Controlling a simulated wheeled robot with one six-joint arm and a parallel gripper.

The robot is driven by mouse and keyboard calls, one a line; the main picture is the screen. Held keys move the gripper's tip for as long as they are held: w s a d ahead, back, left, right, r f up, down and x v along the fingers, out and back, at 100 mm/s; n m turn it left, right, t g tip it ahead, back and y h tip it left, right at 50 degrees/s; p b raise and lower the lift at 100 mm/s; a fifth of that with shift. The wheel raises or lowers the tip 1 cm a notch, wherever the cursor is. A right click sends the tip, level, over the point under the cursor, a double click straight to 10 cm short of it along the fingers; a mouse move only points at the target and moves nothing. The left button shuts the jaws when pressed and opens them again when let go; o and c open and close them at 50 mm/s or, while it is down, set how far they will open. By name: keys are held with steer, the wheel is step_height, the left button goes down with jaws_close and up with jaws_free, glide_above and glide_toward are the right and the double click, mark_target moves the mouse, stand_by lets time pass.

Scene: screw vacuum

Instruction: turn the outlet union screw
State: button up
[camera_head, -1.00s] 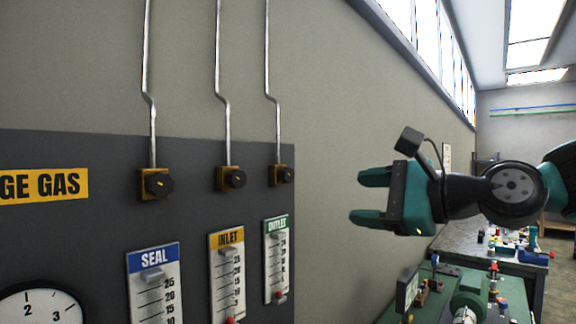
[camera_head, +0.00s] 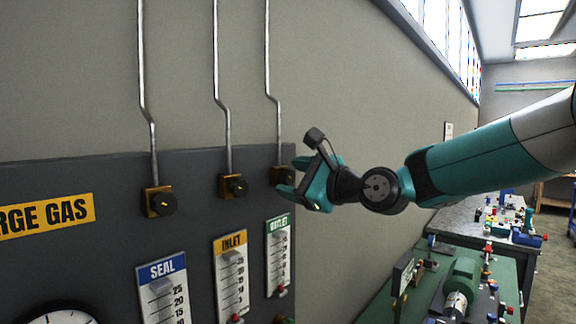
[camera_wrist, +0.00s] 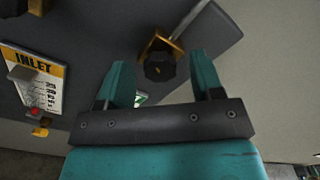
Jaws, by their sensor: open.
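The outlet union screw is a dark knob (camera_head: 282,175) on a brass block, under the rightmost pipe and above the OUTLET gauge (camera_head: 278,255). My gripper (camera_head: 290,176) is at this knob in the head view and partly covers it. In the wrist view my open gripper (camera_wrist: 160,80) has its two teal fingers apart. The dark knob (camera_wrist: 159,67) shows between the fingertips, nearer the left finger, with its brass block (camera_wrist: 165,42) behind. Nothing is held. I cannot tell whether a finger touches the knob.
The inlet knob (camera_head: 233,186) and seal knob (camera_head: 160,202) stand to the left on the dark panel (camera_head: 110,170). Thin metal pipes (camera_head: 220,70) rise from the knobs. A green bench (camera_head: 385,305) with equipment is at lower right.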

steer(key=shift+x, duration=0.85)
steer(key=c, duration=0.9)
